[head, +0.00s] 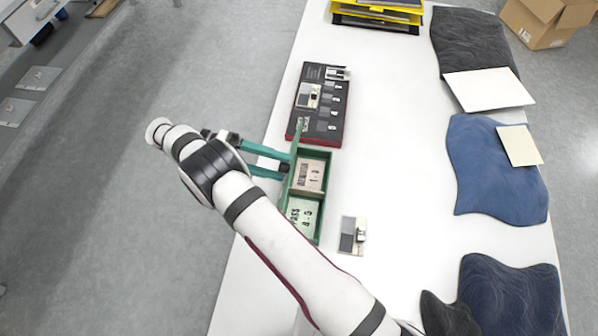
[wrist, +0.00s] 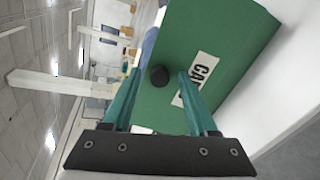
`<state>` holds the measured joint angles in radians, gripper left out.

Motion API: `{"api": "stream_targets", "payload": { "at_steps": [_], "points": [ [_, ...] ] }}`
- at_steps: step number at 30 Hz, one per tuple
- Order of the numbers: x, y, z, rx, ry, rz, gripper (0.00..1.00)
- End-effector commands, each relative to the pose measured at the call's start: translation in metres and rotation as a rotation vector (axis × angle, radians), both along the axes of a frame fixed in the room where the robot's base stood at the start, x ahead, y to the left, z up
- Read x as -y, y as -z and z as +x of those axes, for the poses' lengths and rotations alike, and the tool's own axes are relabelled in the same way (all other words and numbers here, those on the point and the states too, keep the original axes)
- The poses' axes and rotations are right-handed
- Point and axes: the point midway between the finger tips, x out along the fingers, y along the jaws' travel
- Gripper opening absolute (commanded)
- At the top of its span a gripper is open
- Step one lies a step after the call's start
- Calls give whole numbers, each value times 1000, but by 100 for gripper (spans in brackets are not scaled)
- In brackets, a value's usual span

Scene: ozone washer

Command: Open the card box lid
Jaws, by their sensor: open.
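The green card box (head: 318,232) stands on the white table, its compartments and lettered cards in view. Its lid (head: 291,180) stands raised along the box's left side, seen nearly edge-on. In the wrist view the lid's green outer face (wrist: 225,35) carries a white label (wrist: 196,78) and a round black knob (wrist: 159,76). My gripper (head: 285,163) is left of the lid with its teal fingers pointing at it. In the wrist view the open fingers (wrist: 158,80) lie on either side of the knob; I cannot tell whether either touches it.
A dark display board (head: 335,100) with small items lies just behind the box. A small card-like piece (head: 352,235) lies right of the box. Dark and blue cloths (head: 495,185) line the table's right side. Yellow trays (head: 380,12) stand at the back. The table's middle is clear.

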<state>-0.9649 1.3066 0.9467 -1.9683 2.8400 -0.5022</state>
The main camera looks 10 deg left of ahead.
Motion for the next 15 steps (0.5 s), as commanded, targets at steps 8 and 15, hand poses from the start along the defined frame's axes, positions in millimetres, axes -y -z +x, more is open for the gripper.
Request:
{"api": "stream_targets", "payload": {
  "at_steps": [8,15],
  "points": [
    [5,-2,0,-2,-1,54,59],
    [29,-4,0,-4,3,297,59]
  ]
}}
